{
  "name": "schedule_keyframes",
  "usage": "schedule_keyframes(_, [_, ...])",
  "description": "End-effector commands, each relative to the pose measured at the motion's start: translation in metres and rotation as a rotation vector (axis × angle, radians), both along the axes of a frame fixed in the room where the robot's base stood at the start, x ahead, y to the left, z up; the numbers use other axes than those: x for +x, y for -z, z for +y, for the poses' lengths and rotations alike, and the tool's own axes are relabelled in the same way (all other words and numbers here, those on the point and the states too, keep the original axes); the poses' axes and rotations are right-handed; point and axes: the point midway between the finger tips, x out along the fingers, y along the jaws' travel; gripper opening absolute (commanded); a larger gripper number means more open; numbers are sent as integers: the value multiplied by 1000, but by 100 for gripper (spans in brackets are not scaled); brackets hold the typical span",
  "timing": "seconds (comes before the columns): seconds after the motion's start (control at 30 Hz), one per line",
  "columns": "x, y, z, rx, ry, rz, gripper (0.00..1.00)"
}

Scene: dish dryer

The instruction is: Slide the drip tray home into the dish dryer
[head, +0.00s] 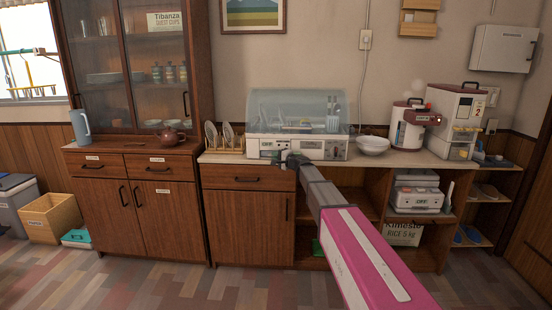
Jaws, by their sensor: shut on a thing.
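The dish dryer (335,151) stands on the counter, a white base with a clear domed cover and dishes and utensils inside. My arm reaches in from the lower right, and my gripper (288,159) is at the lower front of the dryer, left of its middle. My gripper is shut on the drip tray, which is small and mostly hidden behind the gripper at this distance. I cannot tell how far the tray sits inside the dryer's base.
Plates in a rack (228,138) stand left of the dryer, and a white bowl (373,145) stands close on its right. A rice cooker (410,125) and a tall dispenser (457,120) are farther right. A brown teapot (171,136) sits on the left cabinet. The floor in front is clear.

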Motion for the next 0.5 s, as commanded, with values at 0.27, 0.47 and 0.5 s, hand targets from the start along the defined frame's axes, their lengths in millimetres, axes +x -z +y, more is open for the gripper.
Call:
schedule_keyframes(0.27, [0,0,0,0,0,0,42])
schedule_keyframes(0.47, [-2,0,-2,0,0,0,42])
schedule_keyframes(0.5, [-3,0,-3,0,0,0,42])
